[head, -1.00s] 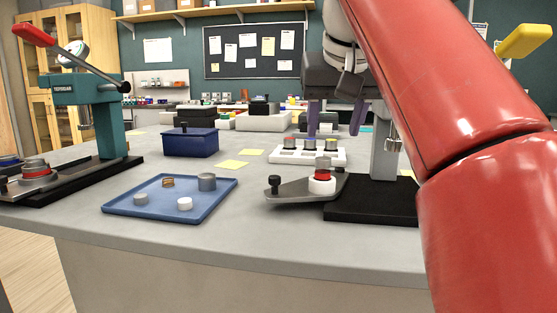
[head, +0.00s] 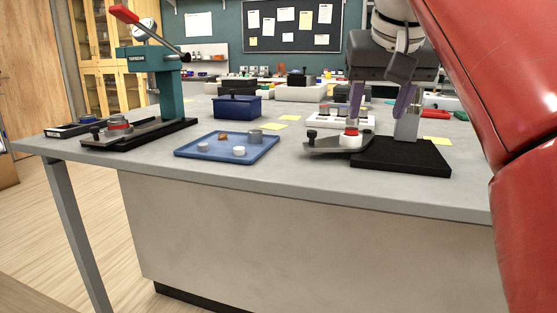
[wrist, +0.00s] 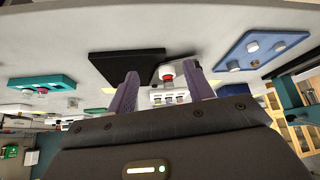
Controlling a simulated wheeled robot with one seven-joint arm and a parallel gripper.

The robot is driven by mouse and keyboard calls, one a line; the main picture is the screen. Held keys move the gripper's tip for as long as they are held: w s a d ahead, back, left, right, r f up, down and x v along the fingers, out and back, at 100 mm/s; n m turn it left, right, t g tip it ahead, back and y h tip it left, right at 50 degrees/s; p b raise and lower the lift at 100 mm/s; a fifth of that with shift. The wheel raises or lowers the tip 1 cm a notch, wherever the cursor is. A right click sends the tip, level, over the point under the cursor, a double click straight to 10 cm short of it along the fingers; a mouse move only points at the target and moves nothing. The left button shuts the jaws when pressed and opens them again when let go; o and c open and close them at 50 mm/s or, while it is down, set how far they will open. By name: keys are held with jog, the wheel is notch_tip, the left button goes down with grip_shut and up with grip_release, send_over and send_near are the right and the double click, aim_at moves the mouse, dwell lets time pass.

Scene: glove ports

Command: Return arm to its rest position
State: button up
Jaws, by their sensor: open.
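My gripper (head: 380,103) hangs from the red arm at the right of the head view, with its two purple fingers spread apart. Nothing shows between the fingers there. In the wrist view the fingers (wrist: 160,75) are also apart, and the table is seen tilted beyond them.
A blue tray (head: 225,152) with several small pieces lies on the grey table (head: 250,181). A blue box (head: 237,107) stands behind it. A teal press (head: 170,92) with a red handle stands at the left. A white holder (head: 325,121) is behind the gripper.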

jog(key=s+f, duration=0.5)
jog(key=f, duration=0.7)
jog(key=s+f, duration=0.5)
jog(key=f, duration=0.7)
jog(key=s+f+g, duration=0.1)
jog(key=s+f, duration=0.4)
jog(key=f, duration=0.7)
jog(key=shift+s+d+n+y, duration=0.3)
jog(key=shift+s+n, duration=0.05)
jog(key=shift+n, duration=0.05)
